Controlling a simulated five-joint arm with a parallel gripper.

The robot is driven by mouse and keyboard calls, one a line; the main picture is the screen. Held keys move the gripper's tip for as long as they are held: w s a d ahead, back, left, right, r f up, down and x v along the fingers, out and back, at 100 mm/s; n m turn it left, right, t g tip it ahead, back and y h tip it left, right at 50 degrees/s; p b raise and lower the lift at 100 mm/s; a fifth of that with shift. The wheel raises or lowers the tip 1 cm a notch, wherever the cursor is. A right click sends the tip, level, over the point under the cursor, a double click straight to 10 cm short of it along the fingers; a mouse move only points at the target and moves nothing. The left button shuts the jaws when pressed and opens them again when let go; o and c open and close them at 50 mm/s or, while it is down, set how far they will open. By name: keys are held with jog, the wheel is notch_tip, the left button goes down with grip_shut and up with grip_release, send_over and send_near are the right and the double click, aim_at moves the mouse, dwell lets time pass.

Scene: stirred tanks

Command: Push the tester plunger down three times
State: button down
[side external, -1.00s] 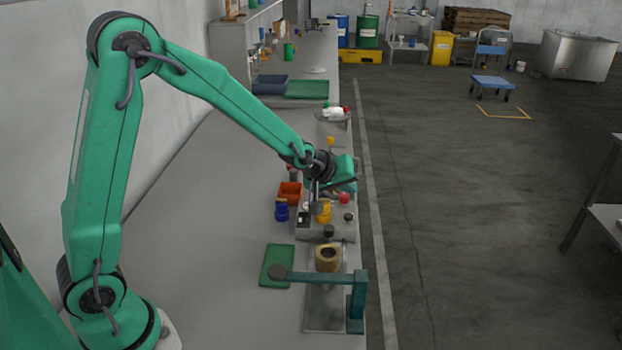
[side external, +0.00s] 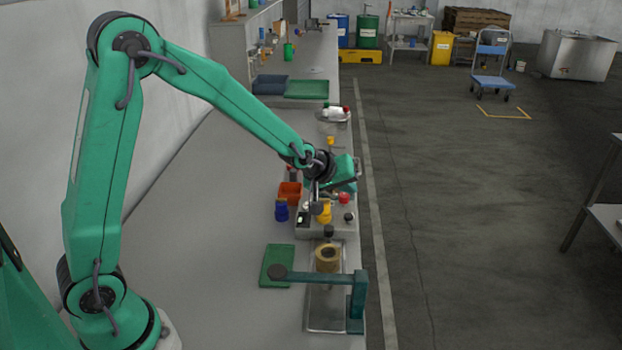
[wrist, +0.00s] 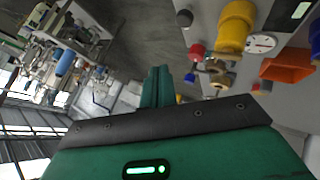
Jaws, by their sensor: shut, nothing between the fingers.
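The tester is a grey box (side external: 340,230) on the bench, with a yellow cylindrical part (side external: 323,211) and dark and red knobs on top. In the wrist view the yellow part (wrist: 236,26) stands beside a round gauge (wrist: 262,42), a brass fitting (wrist: 215,76) and a red cap (wrist: 197,49). I cannot tell for certain which part is the plunger. My gripper (side external: 350,186) is over the far side of the tester, partly hiding it. Its green fingers (wrist: 157,86) are shut with nothing between them, apart from the yellow part in the wrist view.
An orange bin (side external: 290,191) and a blue container (side external: 281,211) stand left of the tester. The bench at left is clear.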

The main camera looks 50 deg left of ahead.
aim_at(351, 214)
jog(key=shift+r, duration=0.1)
dwell(0.5)
notch_tip(351, 214, up, 4)
jog(key=shift+f, duration=0.2)
jog(key=shift+f, duration=0.1)
dwell(0.3)
jog(key=shift+f, duration=4.3)
jog(key=shift+f, duration=1.2)
jog(key=shift+r, duration=0.15)
dwell(0.4)
jog(key=shift+r, duration=1.05)
